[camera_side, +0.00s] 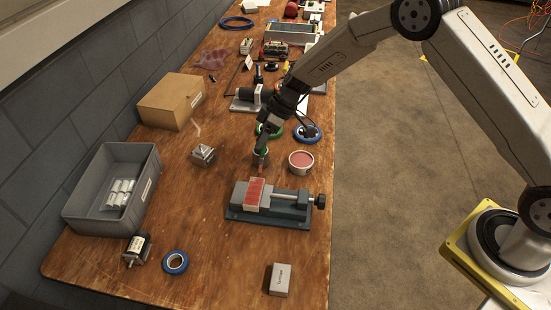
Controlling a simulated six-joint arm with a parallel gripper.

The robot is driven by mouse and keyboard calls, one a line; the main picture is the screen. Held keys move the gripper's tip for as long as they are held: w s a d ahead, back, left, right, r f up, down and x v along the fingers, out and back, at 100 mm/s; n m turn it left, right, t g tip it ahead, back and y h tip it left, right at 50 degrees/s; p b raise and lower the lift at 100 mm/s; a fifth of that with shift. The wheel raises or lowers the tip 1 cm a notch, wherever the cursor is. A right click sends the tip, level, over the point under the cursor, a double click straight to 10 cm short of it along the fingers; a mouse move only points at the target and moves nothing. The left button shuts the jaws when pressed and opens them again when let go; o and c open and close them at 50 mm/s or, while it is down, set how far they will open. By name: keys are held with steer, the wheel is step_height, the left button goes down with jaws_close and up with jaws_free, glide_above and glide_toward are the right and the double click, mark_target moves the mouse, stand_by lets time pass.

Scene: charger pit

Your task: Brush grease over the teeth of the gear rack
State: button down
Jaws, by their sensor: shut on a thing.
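A small block that looks like the gear rack (254,193) sits in the jaws of a grey-blue vise (285,211). Its top is reddish; the teeth are too small to make out. A round white pot of pinkish-red grease (301,161) stands on the bench behind the vise, to the right. My gripper (262,149) points down, left of the pot and behind the rack. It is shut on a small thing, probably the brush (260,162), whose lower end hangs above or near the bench. I cannot tell whether the bristles carry grease.
A grey bin (148,193) with white cylinders and a cardboard box (172,100) stand at the left. A small metal part (203,154), a motor (137,249), a blue tape roll (175,262) and a white box (279,280) lie around the vise. The front middle is mostly clear.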

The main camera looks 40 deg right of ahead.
mark_target(260, 172)
steer(key=shift+f, duration=0.85)
steer(key=shift+s+a+f, duration=0.4)
steer(key=shift+a+f, duration=0.05)
steer(key=shift+f, duration=0.05)
steer(key=shift+s+a, duration=1)
steer(key=shift+s, duration=0.1)
steer(key=w+d, duration=0.3)
steer(key=shift+r, duration=4.05)
steer(key=shift+w+a+f+g+h, duration=0.2)
steer(key=shift+w+a+f, duration=0.15)
steer(key=shift+w, duration=0.3)
steer(key=shift+w+a+f+g+h, duration=0.1)
steer(key=shift+w+a+f+g, duration=0.15)
steer(key=shift+w, duration=0.4)
